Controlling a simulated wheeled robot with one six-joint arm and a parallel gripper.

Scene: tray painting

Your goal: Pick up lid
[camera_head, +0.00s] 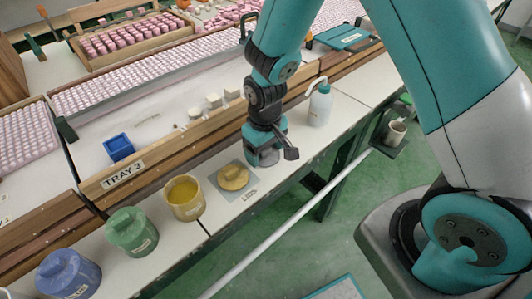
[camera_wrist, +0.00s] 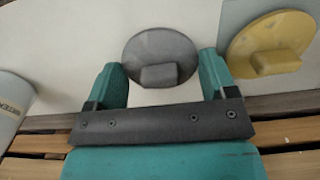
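A grey round lid (camera_wrist: 160,45) with a blocky handle lies on the white surface in the wrist view. My gripper (camera_wrist: 160,72) is open, its two teal fingers apart on either side of the lid's near part, with the handle between them. Whether the fingers touch the lid I cannot tell. In the head view my gripper (camera_head: 265,152) points down at the bench and mostly hides the grey lid. A yellow lid (camera_head: 234,177) lies on a grey mat just left of my gripper; it also shows in the wrist view (camera_wrist: 270,45) at the right.
An open pot of yellow paint (camera_head: 184,198), a lidded green pot (camera_head: 131,232) and a lidded blue pot (camera_head: 68,274) stand along the front left. A white bottle (camera_head: 319,104) stands right of my gripper. A wooden tray edge (camera_head: 190,142) runs behind.

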